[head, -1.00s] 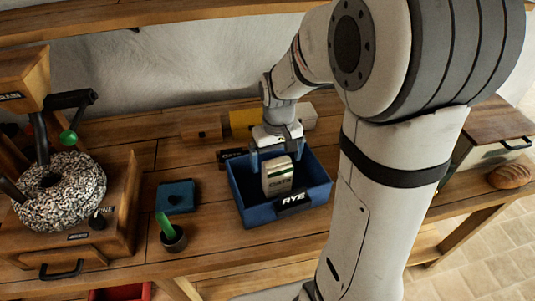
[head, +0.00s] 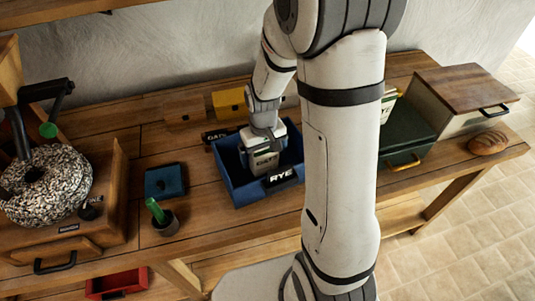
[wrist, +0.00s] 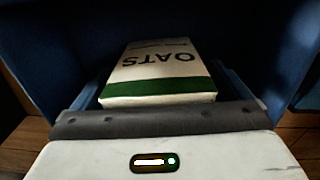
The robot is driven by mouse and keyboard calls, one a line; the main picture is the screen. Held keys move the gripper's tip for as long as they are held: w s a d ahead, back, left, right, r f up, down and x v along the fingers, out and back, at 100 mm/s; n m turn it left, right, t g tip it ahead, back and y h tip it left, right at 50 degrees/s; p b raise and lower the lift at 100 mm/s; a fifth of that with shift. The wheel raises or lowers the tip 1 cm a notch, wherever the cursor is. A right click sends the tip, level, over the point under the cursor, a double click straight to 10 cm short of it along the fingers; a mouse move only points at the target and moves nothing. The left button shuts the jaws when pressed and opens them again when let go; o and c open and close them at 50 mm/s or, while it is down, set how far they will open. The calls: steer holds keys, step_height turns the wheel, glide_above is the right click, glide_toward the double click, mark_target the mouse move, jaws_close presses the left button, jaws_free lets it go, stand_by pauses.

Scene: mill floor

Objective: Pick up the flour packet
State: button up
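The flour packet (head: 264,161) is a pale block with a green band. It stands in the blue bin (head: 237,190) marked RYE. In the wrist view the packet (wrist: 160,65) fills the middle, and its label reads OATS, upside down. My gripper (head: 264,146) is lowered into the bin over the packet. In the wrist view its dark blue fingers lie on either side of the packet and look open, with a narrow dark gap at the right. Contact at the left is too dark to tell.
A blue box (head: 165,182) and a pot with a green handle (head: 164,222) stand left of the bin. A grain mill (head: 45,190) is further left. A yellow box (head: 229,103) is behind. A dark green bin (head: 408,135) and bread (head: 488,143) are at right.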

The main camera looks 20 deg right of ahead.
steer(key=c, duration=1.3)
steer(key=shift+o, duration=0.2)
